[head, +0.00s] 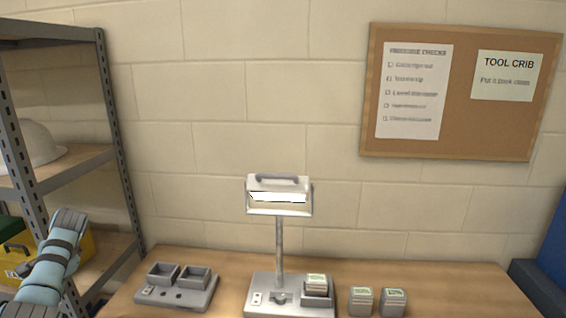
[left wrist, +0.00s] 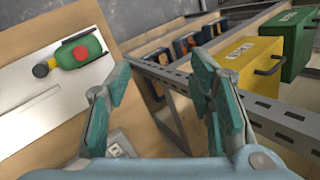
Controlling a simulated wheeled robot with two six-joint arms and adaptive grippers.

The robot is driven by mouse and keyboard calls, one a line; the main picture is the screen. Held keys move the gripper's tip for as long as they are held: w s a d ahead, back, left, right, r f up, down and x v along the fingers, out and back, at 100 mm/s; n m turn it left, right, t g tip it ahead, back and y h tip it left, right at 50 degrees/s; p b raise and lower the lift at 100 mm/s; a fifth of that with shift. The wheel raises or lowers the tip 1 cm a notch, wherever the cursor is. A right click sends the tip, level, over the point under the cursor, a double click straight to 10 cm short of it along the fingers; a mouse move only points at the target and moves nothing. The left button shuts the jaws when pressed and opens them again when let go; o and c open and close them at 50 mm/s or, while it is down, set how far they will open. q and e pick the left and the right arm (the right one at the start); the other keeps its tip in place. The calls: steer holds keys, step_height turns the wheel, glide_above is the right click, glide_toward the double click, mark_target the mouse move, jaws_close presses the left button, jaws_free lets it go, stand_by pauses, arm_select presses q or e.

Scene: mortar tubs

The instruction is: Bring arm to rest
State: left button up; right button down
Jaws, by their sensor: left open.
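My left gripper (left wrist: 161,72) shows in the left wrist view with its two teal fingers wide apart and nothing between them. It hangs over the gap between a wooden table and the metal shelf edge. In the head view my left arm (head: 50,262) is at the lower left, in front of the shelf; its fingers do not show there. My right arm and gripper are in neither view.
The metal shelf (head: 112,110) stands left, holding a yellow case (left wrist: 248,62) and a green case (left wrist: 289,40). On the table (head: 420,275) are a grey two-compartment holder (head: 176,296), a lamp stand (head: 279,240) and small tubs (head: 361,301). A green-and-red object (left wrist: 80,52) lies on a white board.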

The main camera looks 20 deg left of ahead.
arm_select(q)
steer(key=s+a+f+m+t+y, duration=0.15)
steer(key=s+a+f, duration=0.25)
steer(key=f, duration=0.4)
steer(key=s+a+f+y, duration=0.3)
steer(key=s+f, duration=0.1)
steer(key=f, duration=0.3)
steer(key=s+f+m+t, duration=0.25)
steer(key=s+f, duration=0.45)
steer(key=s, duration=0.4)
steer(key=s+d+f+n+h, duration=0.1)
steer(key=s+d+f+h, duration=0.15)
steer(key=d+f, duration=0.7)
steer(key=s+d+f+n+h, duration=0.1)
steer(key=s+d+f+h, duration=0.15)
steer(key=d+f, duration=0.75)
steer(key=s+d+f+n+h, duration=0.15)
steer(key=d+f, duration=0.35)
steer(key=d, duration=1.2)
steer(key=s+d+f+n+h, duration=0.1)
steer(key=s+d+f+h, duration=0.2)
steer(key=d, duration=1.3)
step_height(320, 180, down, 7)
steer(key=w+b, duration=0.1)
steer(key=b, duration=0.5)
steer(key=shift+g, duration=0.3)
steer(key=shift+a+r, duration=0.1)
